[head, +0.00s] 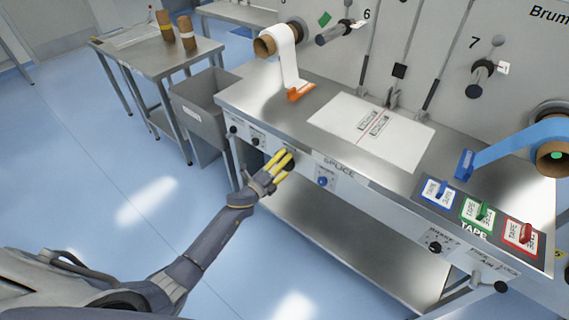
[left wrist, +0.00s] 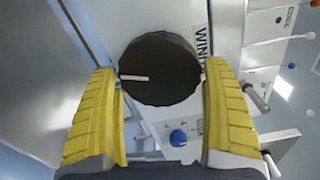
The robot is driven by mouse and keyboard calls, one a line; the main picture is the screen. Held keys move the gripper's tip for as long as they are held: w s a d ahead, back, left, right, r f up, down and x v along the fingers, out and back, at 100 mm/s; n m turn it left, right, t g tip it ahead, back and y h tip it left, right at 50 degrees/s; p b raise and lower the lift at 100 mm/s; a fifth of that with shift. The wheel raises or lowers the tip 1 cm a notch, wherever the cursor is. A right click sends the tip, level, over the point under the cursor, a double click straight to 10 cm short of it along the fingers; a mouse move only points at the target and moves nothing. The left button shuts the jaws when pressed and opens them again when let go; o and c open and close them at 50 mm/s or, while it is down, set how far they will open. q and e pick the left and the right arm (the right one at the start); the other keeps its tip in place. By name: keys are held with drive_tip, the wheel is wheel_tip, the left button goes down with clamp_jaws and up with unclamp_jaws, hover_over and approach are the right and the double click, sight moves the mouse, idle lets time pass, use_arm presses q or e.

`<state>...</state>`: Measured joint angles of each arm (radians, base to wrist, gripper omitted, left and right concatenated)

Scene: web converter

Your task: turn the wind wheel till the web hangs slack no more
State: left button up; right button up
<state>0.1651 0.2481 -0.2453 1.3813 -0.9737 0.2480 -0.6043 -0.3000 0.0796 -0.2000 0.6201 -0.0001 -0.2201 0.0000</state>
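The wind wheel is a round black knob (left wrist: 160,68) with a white mark pointing left in the left wrist view. A partly hidden label starting "WIN" stands beside it. In the head view the wheel (head: 291,163) is a dark disc on the bench front, partly behind my fingers. My left gripper (head: 280,160) is open. Its yellow fingers lie on either side of the wheel in the left wrist view (left wrist: 160,70); I cannot tell if they touch it. A white web (head: 287,62) runs from a roll to an orange clamp (head: 300,91). My right gripper is not in view.
A blue web (head: 520,142) runs from the right roll to a blue clip (head: 465,164). A blue knob (head: 322,181) sits right of the wheel. Blue, green and red tape holders (head: 480,211) are at the right. A grey bin (head: 205,105) stands left of the bench.

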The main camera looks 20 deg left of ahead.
use_arm(q)
drive_tip(key=o, duration=0.3)
drive_tip(key=shift+a, duration=0.1)
drive_tip(key=v, duration=1.2)
idle(0.6)
